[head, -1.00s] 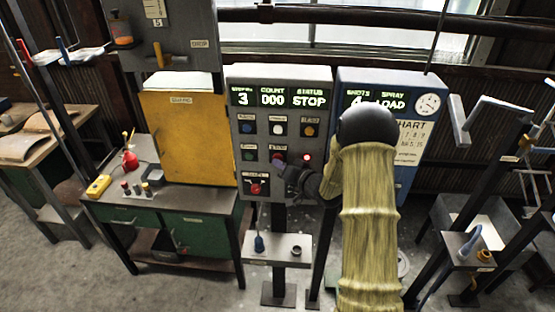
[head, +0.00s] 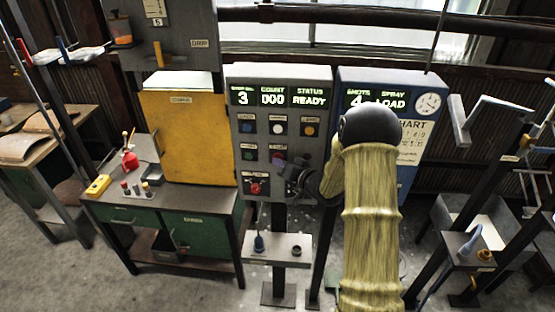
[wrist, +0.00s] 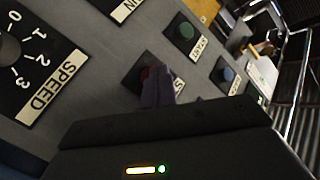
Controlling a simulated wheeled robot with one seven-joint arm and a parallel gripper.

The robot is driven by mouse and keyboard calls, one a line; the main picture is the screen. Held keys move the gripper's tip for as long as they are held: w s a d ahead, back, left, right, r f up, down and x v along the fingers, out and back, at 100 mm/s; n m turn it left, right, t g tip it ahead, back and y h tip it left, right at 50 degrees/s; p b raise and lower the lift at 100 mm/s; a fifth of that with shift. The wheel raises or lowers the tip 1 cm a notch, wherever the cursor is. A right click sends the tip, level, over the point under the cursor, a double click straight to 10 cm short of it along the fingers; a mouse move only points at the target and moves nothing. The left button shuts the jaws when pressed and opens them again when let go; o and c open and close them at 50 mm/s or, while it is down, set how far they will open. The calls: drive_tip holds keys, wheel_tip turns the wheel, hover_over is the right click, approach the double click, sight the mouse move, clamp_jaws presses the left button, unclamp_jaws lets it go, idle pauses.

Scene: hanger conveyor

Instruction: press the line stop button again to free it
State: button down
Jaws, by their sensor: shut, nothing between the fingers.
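The red stop button (head: 277,158) is on the grey control panel (head: 268,215), in the row below the blue, white and orange buttons. In the wrist view a sliver of the red button (wrist: 146,72) shows beside my fingertips, which hide the rest and part of its label. My gripper (head: 291,170) is shut and empty, just in front of the panel and a little right of and below the button. Whether the fingertips touch it I cannot tell. The status display (head: 312,101) reads READY.
A green START button (wrist: 185,30) and a blue button (wrist: 228,75) lie close to my fingers. A SPEED dial (wrist: 15,55) is at the left of the wrist view. The blue spray cabinet (head: 405,190) stands right of the panel, behind my arm.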

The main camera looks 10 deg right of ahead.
drive_tip(key=shift+s, duration=0.2)
drive_tip(key=s, duration=0.2)
drive_tip(key=s+a+b, duration=0.1)
drive_tip(key=s+a, duration=0.1)
drive_tip(key=s, duration=0.1)
drive_tip(key=shift+s, duration=0.3)
idle(0.3)
drive_tip(key=shift+d, duration=0.1)
